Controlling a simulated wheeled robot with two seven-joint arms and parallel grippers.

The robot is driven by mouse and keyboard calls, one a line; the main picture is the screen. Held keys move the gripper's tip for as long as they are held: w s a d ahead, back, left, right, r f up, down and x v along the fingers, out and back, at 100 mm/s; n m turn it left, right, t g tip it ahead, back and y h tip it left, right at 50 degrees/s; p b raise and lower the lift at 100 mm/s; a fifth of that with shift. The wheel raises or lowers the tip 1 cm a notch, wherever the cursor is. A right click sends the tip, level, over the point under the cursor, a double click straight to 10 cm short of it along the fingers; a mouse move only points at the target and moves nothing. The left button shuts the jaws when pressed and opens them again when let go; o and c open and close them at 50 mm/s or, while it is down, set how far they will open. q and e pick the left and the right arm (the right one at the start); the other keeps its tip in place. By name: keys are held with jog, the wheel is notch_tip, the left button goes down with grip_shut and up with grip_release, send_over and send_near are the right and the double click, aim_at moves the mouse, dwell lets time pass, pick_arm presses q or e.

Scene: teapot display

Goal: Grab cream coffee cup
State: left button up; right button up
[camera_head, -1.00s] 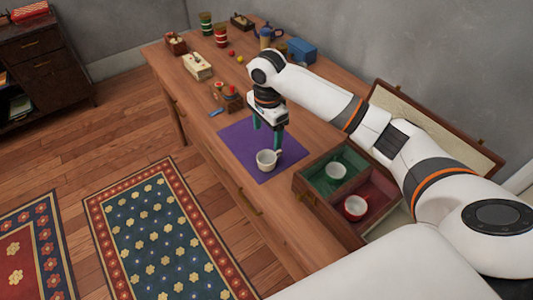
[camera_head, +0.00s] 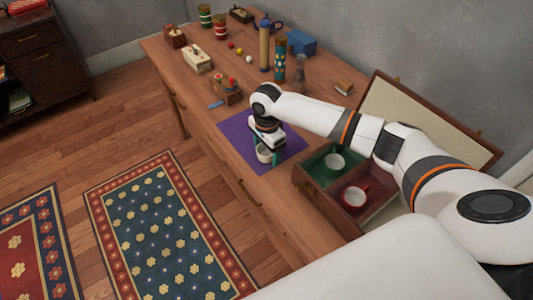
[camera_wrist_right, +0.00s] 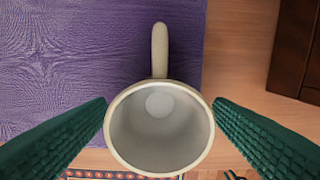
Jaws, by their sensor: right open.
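The cream coffee cup (camera_head: 264,155) stands upright on the purple mat (camera_head: 236,140), mostly hidden under my right gripper (camera_head: 265,152) in the head view. In the right wrist view the cup (camera_wrist_right: 160,128) is seen from above, empty, with its handle pointing to the top of the picture. The green fingers of my right gripper (camera_wrist_right: 160,135) are open, one on each side of the cup, with only a small gap to its rim. My left gripper is not in view.
A wooden block with coloured tops (camera_head: 226,90) and several jars and boxes stand further back.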

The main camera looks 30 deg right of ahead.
jog(key=c, duration=1)
jog(key=shift+r, duration=0.15)
